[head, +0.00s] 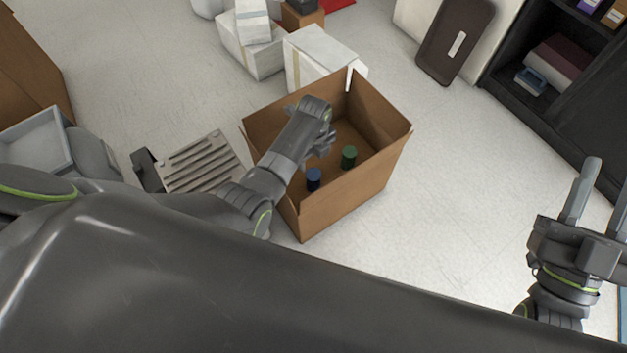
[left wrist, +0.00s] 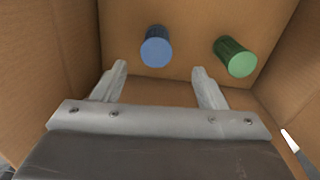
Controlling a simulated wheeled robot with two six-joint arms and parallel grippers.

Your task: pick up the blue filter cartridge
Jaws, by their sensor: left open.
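The blue filter cartridge (head: 313,180) stands on the floor of an open cardboard box (head: 348,205). It also shows in the left wrist view (left wrist: 156,47), ahead of my fingers and roughly between their lines, a little left of centre. A green cartridge (head: 349,157) stands to its right, also in the left wrist view (left wrist: 235,57). My left gripper (head: 322,146) reaches into the box; in the left wrist view (left wrist: 160,80) its two fingers are apart with nothing between them. My right gripper (head: 590,205) is outside the box at the right, fingers apart and empty.
The box walls stand close around my left gripper. White boxes (head: 318,58) stand behind it, and a ribbed grey object (head: 203,163) lies at its left. A dark shelf (head: 550,100) is at the upper right. The floor (head: 450,160) right of the box is clear.

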